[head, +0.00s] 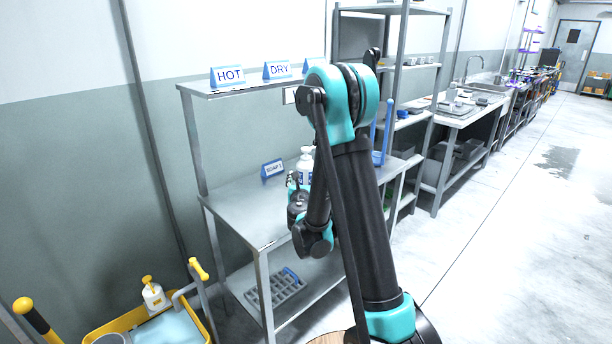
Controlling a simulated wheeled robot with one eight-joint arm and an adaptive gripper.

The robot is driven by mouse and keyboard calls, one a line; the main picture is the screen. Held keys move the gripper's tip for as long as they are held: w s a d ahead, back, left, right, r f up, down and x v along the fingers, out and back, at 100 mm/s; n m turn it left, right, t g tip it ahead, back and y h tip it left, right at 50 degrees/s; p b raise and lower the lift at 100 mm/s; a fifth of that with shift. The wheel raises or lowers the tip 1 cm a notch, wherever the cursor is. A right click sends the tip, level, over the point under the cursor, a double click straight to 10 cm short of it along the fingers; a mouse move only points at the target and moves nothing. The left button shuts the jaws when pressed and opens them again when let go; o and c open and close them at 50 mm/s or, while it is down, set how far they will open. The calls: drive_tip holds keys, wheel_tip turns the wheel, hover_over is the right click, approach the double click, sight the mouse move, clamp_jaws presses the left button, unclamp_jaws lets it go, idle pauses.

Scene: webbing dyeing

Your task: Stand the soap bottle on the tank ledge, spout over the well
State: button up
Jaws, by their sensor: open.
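A white bottle (305,168) with a pump top and a blue label stands on the grey metal table, beside a small sign that seems to read "SOAP". My gripper (292,183) is open, just left of this bottle and in front of it in the picture; whether it touches the bottle I cannot tell. My arm hides part of the tabletop. A yellow tank (126,318) with pale blue liquid is at the lower left. Another white bottle (153,297) with a yellow pump stands upright at its back edge; its spout direction is too small to tell.
The blue-and-white sign (272,169) is on the table, whose left top (238,205) is bare. A shelf above holds "HOT" (227,76) and "DRY" (277,69) signs. A grey rack (287,287) lies on the lower shelf. Open floor (490,240) lies to the right.

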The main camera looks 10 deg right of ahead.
sight(306, 160)
drive_tip(key=w, duration=0.4)
drive_tip(key=w+d, duration=0.1)
drive_tip(key=w, duration=0.2)
drive_tip(key=w+d, duration=0.1)
drive_tip(key=w, duration=0.3)
drive_tip(key=shift+w, duration=0.35)
drive_tip(key=shift+w+d+f, duration=0.1)
drive_tip(key=shift+w+d, duration=0.15)
drive_tip(key=shift+w, duration=0.65)
drive_tip(key=shift+w+d+r, duration=0.1)
drive_tip(key=shift+w+d, duration=0.1)
drive_tip(key=shift+w, duration=0.65)
drive_tip(key=shift+w+d+f, duration=0.1)
drive_tip(key=shift+w+d, duration=0.15)
drive_tip(key=shift+w, duration=0.65)
clamp_jaws()
